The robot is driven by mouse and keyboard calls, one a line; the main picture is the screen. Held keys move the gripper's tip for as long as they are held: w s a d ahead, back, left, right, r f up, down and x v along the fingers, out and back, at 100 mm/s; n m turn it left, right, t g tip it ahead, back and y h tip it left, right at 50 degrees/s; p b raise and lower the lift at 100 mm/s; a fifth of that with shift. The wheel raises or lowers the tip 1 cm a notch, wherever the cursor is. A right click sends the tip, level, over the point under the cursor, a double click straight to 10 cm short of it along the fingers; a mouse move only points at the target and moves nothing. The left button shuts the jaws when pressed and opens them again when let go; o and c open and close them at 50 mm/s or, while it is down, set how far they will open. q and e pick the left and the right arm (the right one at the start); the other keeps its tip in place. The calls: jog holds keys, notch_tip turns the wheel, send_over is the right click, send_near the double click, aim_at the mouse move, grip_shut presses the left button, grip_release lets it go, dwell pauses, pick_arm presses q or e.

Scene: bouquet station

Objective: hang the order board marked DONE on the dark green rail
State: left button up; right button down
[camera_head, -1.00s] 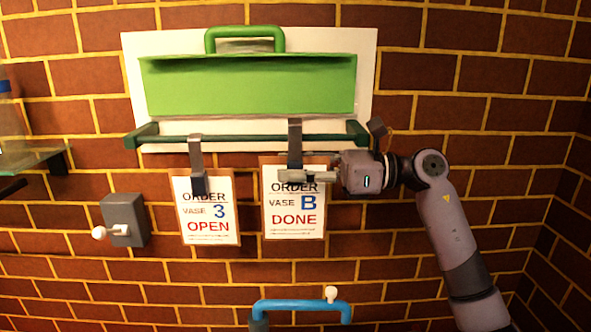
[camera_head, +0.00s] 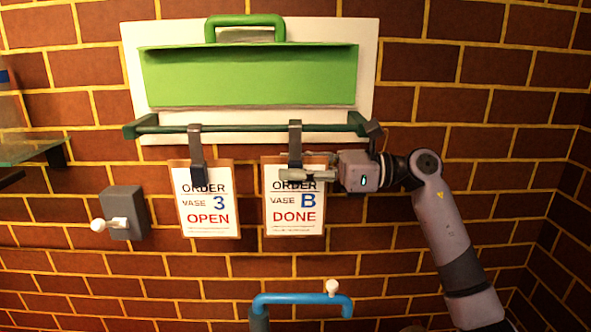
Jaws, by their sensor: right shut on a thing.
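The order board marked DONE (camera_head: 295,215) shows "ORDER VASE B" and is upright, with a dark hook strap (camera_head: 295,143) at its top. The strap's top is at the dark green rail (camera_head: 250,135), slightly higher in the picture than the other board's hook; I cannot tell if it bears on the rail. My right gripper (camera_head: 297,174) comes in from the right and is shut on the DONE board at its upper part, hiding some of its top edge. My left gripper is not in view.
An order board marked OPEN (camera_head: 208,208) hangs on the rail to the left. A bright green shelf (camera_head: 248,78) is above the rail. A grey box with a white knob (camera_head: 125,213) is at left, a glass shelf (camera_head: 25,150) farther left. A blue bar (camera_head: 295,299) is below.

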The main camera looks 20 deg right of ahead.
jog(key=c, duration=1.3)
grip_release()
jog(key=v, duration=1.2)
